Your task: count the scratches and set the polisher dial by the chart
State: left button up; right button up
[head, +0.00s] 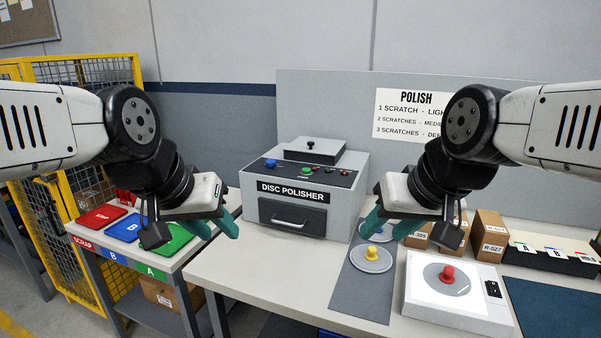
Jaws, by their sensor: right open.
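The grey disc polisher (352,178) stands on the bench with its front drawer shut. Its sloped top panel has a blue knob (270,163), a green knob (307,171) and small red controls; dial markings are too small to read. The POLISH chart (397,101) lists 1, 2 and 3 scratches; my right arm hides its right part. A red-hubbed disc (433,281) lies on a white box; one pale streak shows, but I cannot tell its scratch count. My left gripper (216,229) is open and empty left of the polisher. My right gripper (389,226) is open above the mat.
A yellow-hubbed disc (371,265) and a blue-hubbed disc lie on the grey mat (367,297). Small cartons (487,236) and a labelled file rack (552,259) stand at right. Red, blue and green trays (122,228) sit on the left side table. The bench front-left is clear.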

aim_at(270, 163)
jog(key=k+z, duration=0.1)
jog(key=z, duration=1.1)
jog(key=i+j+u, duration=0.2)
jog(key=j, duration=0.2)
jog(key=j+u, duration=0.2)
jog(key=j, duration=0.15)
jog(key=i+j+u, duration=0.15)
jog(key=j, duration=0.2)
